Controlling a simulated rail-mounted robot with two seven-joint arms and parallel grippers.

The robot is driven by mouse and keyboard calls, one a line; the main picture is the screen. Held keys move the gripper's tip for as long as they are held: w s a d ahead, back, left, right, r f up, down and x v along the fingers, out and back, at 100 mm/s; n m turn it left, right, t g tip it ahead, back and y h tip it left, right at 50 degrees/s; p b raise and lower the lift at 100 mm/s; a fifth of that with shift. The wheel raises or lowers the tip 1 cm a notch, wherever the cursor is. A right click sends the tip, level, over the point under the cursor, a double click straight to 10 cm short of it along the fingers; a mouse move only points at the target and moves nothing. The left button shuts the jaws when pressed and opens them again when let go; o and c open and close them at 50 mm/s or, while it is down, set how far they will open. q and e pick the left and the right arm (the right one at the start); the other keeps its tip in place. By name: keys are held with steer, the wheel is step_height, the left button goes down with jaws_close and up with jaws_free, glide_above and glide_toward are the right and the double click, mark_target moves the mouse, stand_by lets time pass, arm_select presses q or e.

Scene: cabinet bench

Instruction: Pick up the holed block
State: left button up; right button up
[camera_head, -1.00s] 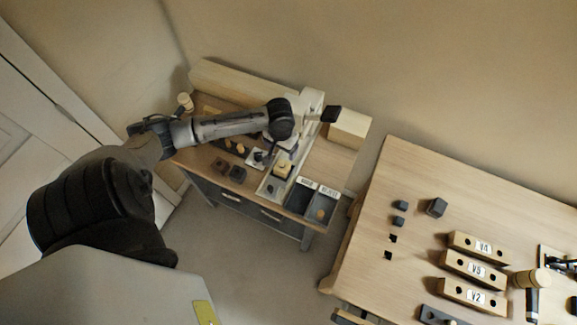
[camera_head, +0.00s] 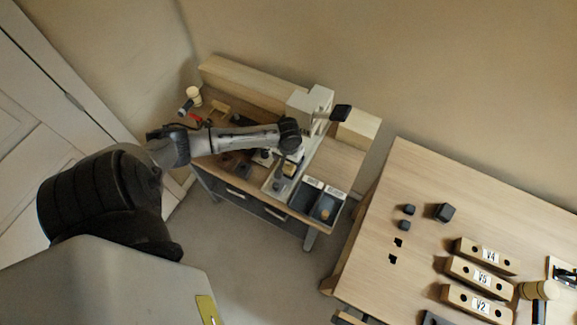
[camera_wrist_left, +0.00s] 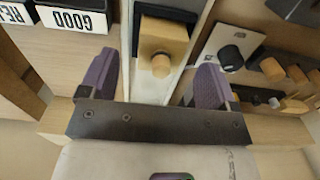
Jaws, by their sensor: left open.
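A tan wooden block (camera_wrist_left: 178,38) with a round peg-like piece (camera_wrist_left: 161,66) at its near face sits on a pale rail in the left wrist view. I cannot tell whether this is the holed block, and no open hole shows clearly. My left gripper (camera_wrist_left: 155,85) is open, its two purple fingers spread on either side of the block and peg, with nothing held. In the head view, my left arm reaches over the cabinet bench (camera_head: 345,165), and the wrist hides part of the rail area. My right gripper is not in view.
Trays labelled GOOD (camera_wrist_left: 75,18) and another stand beside the rail. A plate with a black knob (camera_wrist_left: 231,57) and several wooden pegs lie on the other side. A pale upright machine (camera_head: 312,103) rises behind my wrist. A second table (camera_head: 430,175) holds labelled blocks.

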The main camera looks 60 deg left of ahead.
mark_target(288, 165)
arm_select(q)
steer(key=shift+s+f, duration=0.15)
steer(key=shift+f, duration=2)
steer(key=shift+c, duration=0.2)
steer(key=c, duration=1)
steer(key=shift+c, duration=0.2)
steer(key=shift+r, duration=0.1)
